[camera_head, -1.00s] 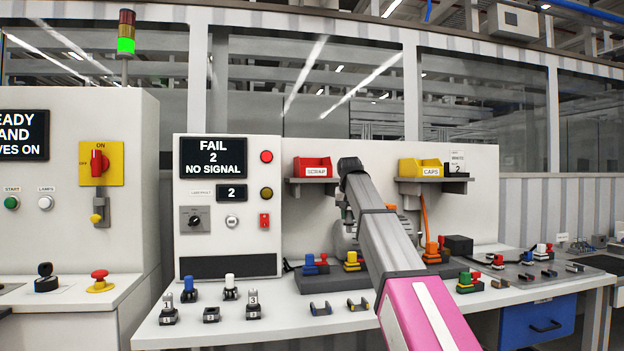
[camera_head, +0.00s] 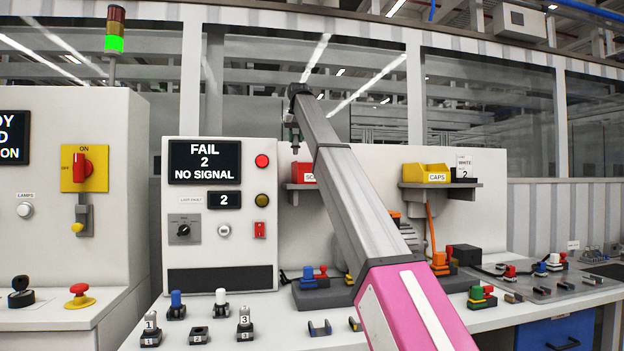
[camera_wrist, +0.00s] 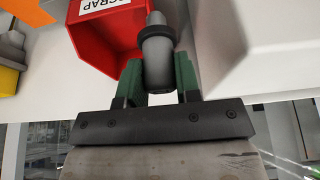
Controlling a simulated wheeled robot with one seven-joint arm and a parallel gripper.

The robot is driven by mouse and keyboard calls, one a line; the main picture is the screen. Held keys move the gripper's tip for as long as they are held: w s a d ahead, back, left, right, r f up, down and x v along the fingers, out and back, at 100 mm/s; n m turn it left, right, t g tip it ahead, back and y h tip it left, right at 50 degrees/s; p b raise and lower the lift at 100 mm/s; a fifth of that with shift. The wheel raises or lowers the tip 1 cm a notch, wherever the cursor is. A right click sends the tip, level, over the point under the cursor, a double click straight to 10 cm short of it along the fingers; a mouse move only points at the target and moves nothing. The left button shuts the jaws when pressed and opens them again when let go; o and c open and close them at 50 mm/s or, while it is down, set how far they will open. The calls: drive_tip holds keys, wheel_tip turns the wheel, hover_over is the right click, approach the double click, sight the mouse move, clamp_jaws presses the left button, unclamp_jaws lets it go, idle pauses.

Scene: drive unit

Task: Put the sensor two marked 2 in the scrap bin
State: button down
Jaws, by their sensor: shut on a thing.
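My gripper (camera_wrist: 158,82) is shut on a grey cylindrical sensor (camera_wrist: 157,48) between its green fingers. No number shows on the sensor, so I cannot read its mark. The red scrap bin (camera_wrist: 103,48) is beside and beyond the held sensor in the wrist view; the sensor overlaps its right side in the picture. In the head view the scrap bin (camera_head: 301,168) sits on a small wall shelf, its right part hidden behind my arm. My gripper (camera_head: 294,146) appears just above it there, too small to show the sensor clearly.
A yellow caps bin (camera_head: 426,173) is on another shelf to the right. Sensors marked 1 (camera_head: 151,328) and 3 (camera_head: 244,325) stand on the bench, with a low holder (camera_head: 198,336) between them. The test panel display (camera_head: 205,162) reads FAIL 2 NO SIGNAL.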

drive_tip(key=shift+w+d+f, duration=1.1)
drive_tip(key=shift+w+f, duration=0.45)
drive_tip(key=shift+f, duration=0.3)
drive_tip(key=shift+w+d+f, duration=1.1)
drive_tip(key=shift+w+f, duration=0.45)
drive_tip(key=shift+f, duration=0.25)
drive_tip(key=shift+w+d+f, duration=1.1)
drive_tip(key=shift+w+f, duration=0.45)
drive_tip(key=shift+f, duration=0.3)
drive_tip(key=c, duration=0.8)
unclamp_jaws()
drive_tip(key=shift+f, duration=0.1)
drive_tip(key=v, duration=1.2)
